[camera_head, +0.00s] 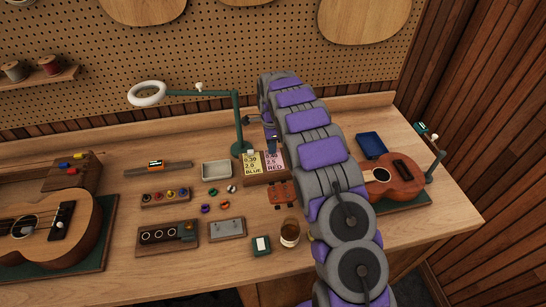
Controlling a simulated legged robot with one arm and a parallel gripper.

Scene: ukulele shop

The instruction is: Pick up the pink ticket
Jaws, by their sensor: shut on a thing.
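The pink ticket (275,163) stands upright in a small wooden holder (262,178) near the middle of the bench, with RED printed on it. A yellow ticket (252,163) marked BLUE stands beside it on the left in the same holder. My gripper (271,146) reaches down from above and is shut on the upper part of the pink ticket. The gripper covers the ticket's top, and my arm passes close on its right. The ticket's lower edge appears to be still at the holder.
A green lamp (238,122) stands just left of the holder. A ukulele (391,178) lies right of my arm, another (45,233) at far left. A grey tray (216,170), small knobs (207,208) and a brown cup (289,233) are nearby.

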